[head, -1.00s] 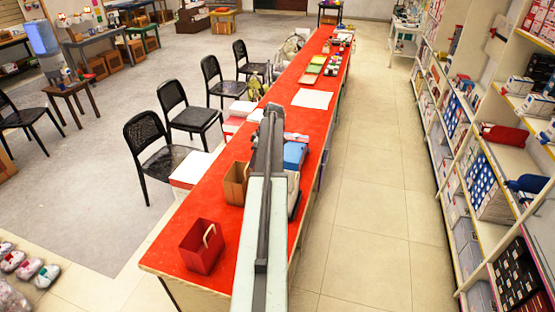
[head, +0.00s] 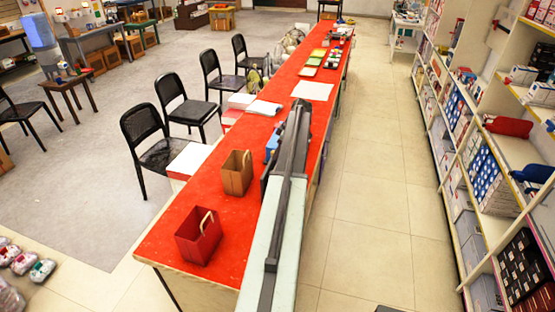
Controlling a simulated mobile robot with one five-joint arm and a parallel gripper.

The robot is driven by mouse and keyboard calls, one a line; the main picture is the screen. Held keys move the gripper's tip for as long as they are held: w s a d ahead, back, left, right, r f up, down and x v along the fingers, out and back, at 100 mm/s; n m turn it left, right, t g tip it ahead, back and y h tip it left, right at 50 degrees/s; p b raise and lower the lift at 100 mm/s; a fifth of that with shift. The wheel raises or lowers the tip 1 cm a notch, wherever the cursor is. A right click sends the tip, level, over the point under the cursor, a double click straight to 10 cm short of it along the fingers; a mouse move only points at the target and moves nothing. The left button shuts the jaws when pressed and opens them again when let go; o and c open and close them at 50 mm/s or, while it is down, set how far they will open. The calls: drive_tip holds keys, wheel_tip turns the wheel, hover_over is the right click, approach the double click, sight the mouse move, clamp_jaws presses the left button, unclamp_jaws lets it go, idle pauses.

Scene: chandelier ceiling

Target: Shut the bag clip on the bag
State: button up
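A red bag (head: 199,240) with a pale handle stands upright on the near end of the long red-topped counter (head: 222,222). A brown paper bag (head: 236,178) stands upright a little farther along the same counter. I cannot make out a bag clip on either bag or on the counter. A long pale and dark part of my own body crosses the middle of the view and hides part of the counter's right side. I can make out no gripper fingers in the head view.
Black chairs (head: 145,125) line the counter's left side. A white box (head: 188,160) is beside the counter near the closest chair. Stocked shelves (head: 500,150) run along the right. The tiled aisle (head: 375,200) between counter and shelves is clear.

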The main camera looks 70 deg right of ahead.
drive_tip(key=shift+c, duration=0.3)
clamp_jaws()
drive_tip(key=shift+s+f+t+b, duration=0.15)
drive_tip(key=shift+f+t+b, duration=0.25)
drive_tip(key=shift+f+b, duration=0.25)
drive_tip(key=shift+s+f+t+b, duration=0.1)
drive_tip(key=shift+s+t+b, duration=0.1)
drive_tip(key=shift+t+b, duration=0.6)
drive_tip(key=shift+s+t+b, duration=0.1)
drive_tip(key=shift+t+b, duration=0.4)
drive_tip(key=shift+b, duration=0.3)
drive_tip(key=shift+r, duration=0.2)
drive_tip(key=shift+o, duration=0.3)
unclamp_jaws()
